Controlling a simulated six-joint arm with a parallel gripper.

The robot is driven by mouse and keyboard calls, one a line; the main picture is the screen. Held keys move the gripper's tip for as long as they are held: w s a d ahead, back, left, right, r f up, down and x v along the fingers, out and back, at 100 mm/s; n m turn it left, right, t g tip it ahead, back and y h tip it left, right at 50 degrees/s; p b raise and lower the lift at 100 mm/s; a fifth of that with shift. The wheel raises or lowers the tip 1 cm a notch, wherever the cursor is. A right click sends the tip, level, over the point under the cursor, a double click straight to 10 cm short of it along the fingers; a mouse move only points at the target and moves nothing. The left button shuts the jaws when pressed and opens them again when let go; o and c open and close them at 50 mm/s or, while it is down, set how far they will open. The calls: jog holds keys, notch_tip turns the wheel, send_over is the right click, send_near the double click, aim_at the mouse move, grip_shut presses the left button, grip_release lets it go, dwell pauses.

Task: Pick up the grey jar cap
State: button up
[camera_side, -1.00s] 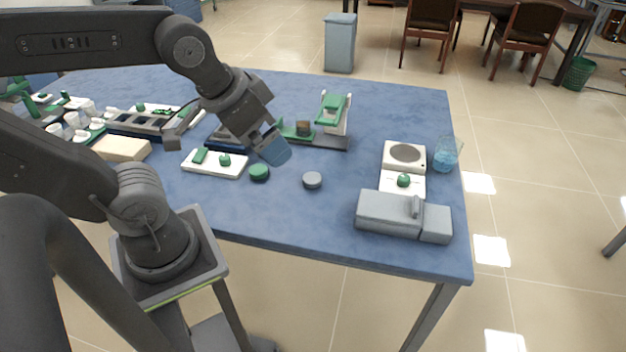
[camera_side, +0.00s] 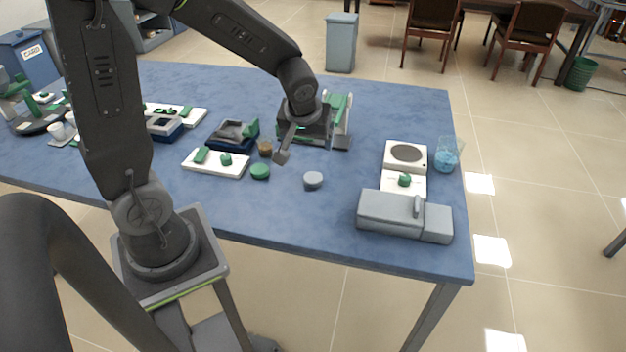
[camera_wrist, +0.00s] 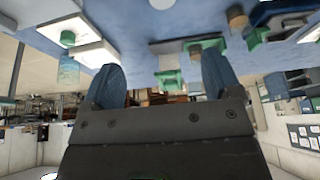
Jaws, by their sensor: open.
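The grey jar cap (camera_side: 312,180) lies on the blue table in the side view, right of a round green cap (camera_side: 260,171). A pale round disc at the top edge of the wrist view (camera_wrist: 162,4) looks like the grey cap, partly cut off. My gripper (camera_side: 284,152) is above the table, up and left of the grey cap in the side view and apart from it. In the wrist view my gripper (camera_wrist: 163,75) has its two blue fingers spread, with nothing held between them.
A green-and-white stand (camera_side: 342,110) is behind my gripper. A hot plate (camera_side: 404,155), a beaker (camera_side: 447,154) and a grey device (camera_side: 388,214) stand to the right. A white tray (camera_side: 216,164) is left. Table around the grey cap is clear.

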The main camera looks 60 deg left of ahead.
jog(key=n, duration=0.2)
send_over(313, 176)
jog(key=s+d, duration=0.2)
jog(key=shift+g, duration=0.3)
jog(key=f, duration=1.1)
jog(key=shift+w+f, duration=0.2)
jog(key=shift+f, duration=0.15)
jog(key=shift+x, duration=3.05)
jog(key=shift+c, duration=0.4)
jog(key=c, duration=0.9)
